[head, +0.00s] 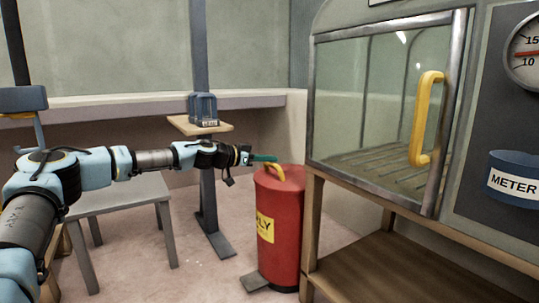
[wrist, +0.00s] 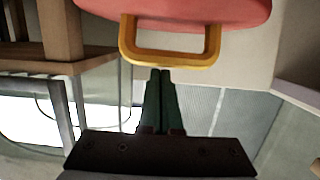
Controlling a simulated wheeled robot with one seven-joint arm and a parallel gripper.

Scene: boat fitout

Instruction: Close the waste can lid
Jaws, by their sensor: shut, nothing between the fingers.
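The red waste can (head: 283,235) stands on the floor beside the wooden stand, with a yellow label and a dark foot pedal. Its red lid (head: 291,180) lies across the top and looks down or nearly down; I cannot tell whether a small gap remains. A yellow handle (head: 273,174) is on the lid. My gripper (head: 276,158) is shut and empty, its green fingers at the handle. In the wrist view the shut fingertips (wrist: 161,72) point at the bar of the yellow handle (wrist: 168,61), very close to it; contact is unclear. The red lid (wrist: 185,8) shows beyond.
A glass-fronted cabinet (head: 320,110) with a yellow door handle (head: 427,120) stands on a wooden stand (head: 313,235) just right of the can. A grey bench (head: 118,198) is at left.

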